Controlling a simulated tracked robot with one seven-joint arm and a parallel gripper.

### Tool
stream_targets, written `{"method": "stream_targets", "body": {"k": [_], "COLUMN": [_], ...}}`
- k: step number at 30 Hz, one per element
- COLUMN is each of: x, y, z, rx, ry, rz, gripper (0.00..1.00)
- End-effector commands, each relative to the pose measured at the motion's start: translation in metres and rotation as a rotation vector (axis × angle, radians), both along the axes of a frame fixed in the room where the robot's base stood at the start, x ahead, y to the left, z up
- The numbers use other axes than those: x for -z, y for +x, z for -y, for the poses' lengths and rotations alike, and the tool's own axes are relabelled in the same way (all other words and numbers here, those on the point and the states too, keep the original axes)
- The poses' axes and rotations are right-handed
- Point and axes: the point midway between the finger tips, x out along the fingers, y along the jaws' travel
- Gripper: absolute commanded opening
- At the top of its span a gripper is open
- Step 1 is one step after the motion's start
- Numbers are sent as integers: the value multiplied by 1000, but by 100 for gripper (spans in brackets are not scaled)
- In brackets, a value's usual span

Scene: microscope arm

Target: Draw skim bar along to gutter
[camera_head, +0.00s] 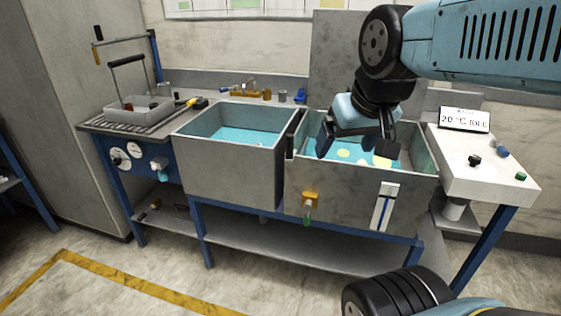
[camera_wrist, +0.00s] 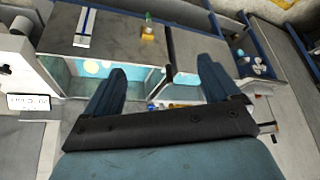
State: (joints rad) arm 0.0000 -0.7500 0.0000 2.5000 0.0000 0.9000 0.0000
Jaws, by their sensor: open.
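My gripper (camera_head: 352,146) is low over the right tank (camera_head: 350,190), with its fingers spread apart. In the wrist view the two dark blue fingers of my gripper (camera_wrist: 164,80) stand wide apart with nothing held between them. Blue liquid (camera_head: 313,127) fills the right tank, and pale yellow patches (camera_head: 343,155) lie on it. A narrow dark slot, which looks like the gutter (camera_head: 293,127), runs between the two tanks. I cannot clearly make out the skim bar; my gripper and arm hide part of the right tank.
The left tank (camera_head: 237,170) also holds blue liquid. A white console (camera_head: 485,172) with a small display (camera_head: 464,119) stands at the right. A wire-handled tray (camera_head: 140,110) is at the far left. An orange tap (camera_head: 310,198) juts from the right tank's front. A tall grey panel stands behind.

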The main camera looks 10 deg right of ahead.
Motion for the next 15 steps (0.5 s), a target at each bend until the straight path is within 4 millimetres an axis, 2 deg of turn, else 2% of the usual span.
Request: {"method": "stream_targets", "body": {"k": [1,4,7,10,15], "x": [0,-2,-4,-6,-5], "y": [1,7,21,45,90], "z": [0,1,3,6,10], "rx": [0,8,32,73,161], "ry": [1,12,40,77,129], "rz": [0,-6,-22,-45,-87], "gripper": [84,74,65,55,55]}}
